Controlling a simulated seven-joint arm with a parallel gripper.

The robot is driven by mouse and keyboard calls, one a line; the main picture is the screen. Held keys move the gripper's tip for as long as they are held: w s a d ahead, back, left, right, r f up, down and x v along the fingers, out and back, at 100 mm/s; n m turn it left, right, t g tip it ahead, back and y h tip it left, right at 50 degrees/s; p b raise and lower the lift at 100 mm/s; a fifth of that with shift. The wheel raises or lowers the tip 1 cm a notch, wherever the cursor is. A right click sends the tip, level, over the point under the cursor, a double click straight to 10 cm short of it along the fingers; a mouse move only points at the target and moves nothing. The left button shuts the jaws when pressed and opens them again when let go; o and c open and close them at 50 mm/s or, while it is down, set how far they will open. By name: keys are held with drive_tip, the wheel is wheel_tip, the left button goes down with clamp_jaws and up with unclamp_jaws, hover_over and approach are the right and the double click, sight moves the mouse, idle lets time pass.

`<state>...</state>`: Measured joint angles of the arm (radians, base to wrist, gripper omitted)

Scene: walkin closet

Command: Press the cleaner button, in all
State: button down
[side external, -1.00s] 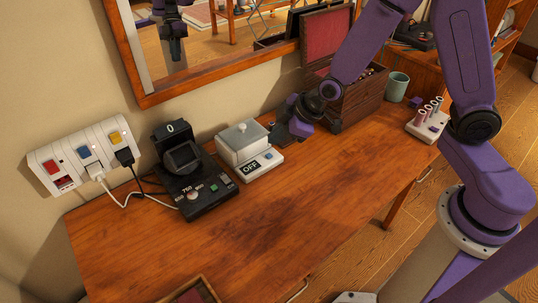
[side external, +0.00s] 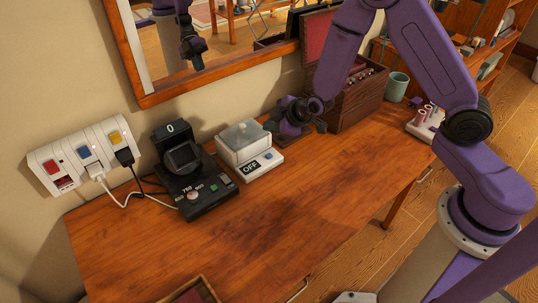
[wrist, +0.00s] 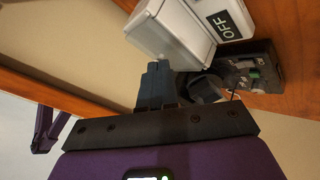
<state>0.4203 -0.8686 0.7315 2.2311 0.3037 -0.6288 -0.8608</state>
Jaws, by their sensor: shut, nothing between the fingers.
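The cleaner (side external: 240,141) is a white box with a pale, see-through lid, standing on the table against the wall. The shut fingers also show in the wrist view (wrist: 155,78). The button is not clear there.
A black device (side external: 190,185) with knobs stands left of the cleaner, and a power strip (side external: 82,155) is on the wall. A wooden box (side external: 352,100) stands close behind my gripper, near a cup (side external: 397,86). The table front (side external: 270,225) is clear.

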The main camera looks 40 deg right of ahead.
drive_tip(key=shift+f, duration=4.15)
drive_tip(key=shift+f, duration=0.4)
drive_tip(key=shift+f, duration=0.45)
drive_tip(key=shift+r, duration=0.85)
wheel_tip(320, 180, up, 5)
drive_tip(key=shift+r, duration=0.1)
